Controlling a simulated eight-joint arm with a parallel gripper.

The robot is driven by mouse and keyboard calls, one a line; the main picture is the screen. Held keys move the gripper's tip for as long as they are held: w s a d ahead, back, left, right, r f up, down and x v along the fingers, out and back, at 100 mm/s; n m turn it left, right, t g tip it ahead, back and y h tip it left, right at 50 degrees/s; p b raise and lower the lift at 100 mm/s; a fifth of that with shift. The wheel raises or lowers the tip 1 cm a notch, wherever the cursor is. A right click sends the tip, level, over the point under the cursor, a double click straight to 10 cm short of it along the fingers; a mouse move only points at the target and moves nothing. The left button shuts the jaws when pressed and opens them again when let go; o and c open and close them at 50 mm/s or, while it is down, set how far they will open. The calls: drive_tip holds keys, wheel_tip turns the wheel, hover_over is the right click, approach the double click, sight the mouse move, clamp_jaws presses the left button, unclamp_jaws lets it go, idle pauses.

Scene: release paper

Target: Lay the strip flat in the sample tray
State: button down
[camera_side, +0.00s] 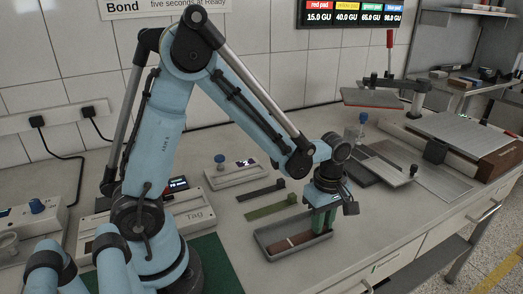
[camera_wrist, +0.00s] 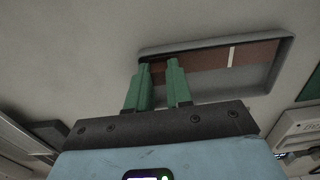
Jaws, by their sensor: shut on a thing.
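The sample tray (camera_side: 268,246) is a shallow grey rectangular tray on the counter, below my gripper. The strip (camera_side: 283,245) is reddish brown with a thin white line across it, and lies along the inside of the tray. In the wrist view the strip (camera_wrist: 205,59) runs right from my fingers, within the tray rim (camera_wrist: 285,50). My gripper (camera_side: 320,230) has green fingers and points down at the tray's right end in the side view. In the wrist view my gripper (camera_wrist: 159,68) is shut on the strip's dark end. The fingers partly hide that end.
A green strip (camera_side: 272,208) and a dark strip (camera_side: 262,192) lie on the counter behind the tray. A pale device with a blue knob (camera_side: 235,177) stands farther back. Counter in front of the tray is clear.

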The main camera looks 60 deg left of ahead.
drive_tip(key=shift+f, duration=0.15)
drive_tip(key=c, duration=1)
unclamp_jaws()
wheel_tip(320, 180, up, 12)
drive_tip(key=r+m+t, duration=0.2)
drive_tip(key=m+t, duration=0.3)
drive_tip(key=m, duration=0.8)
hover_over(296, 235)
drive_tip(key=m, duration=0.1)
drive_tip(key=s+m+t, duration=0.1)
drive_tip(key=m, duration=0.1)
drive_tip(key=f+m+t, duration=0.1)
drive_tip(key=m, duration=0.1)
drive_tip(key=shift+s+a, duration=0.15)
drive_tip(key=shift+a, duration=0.1)
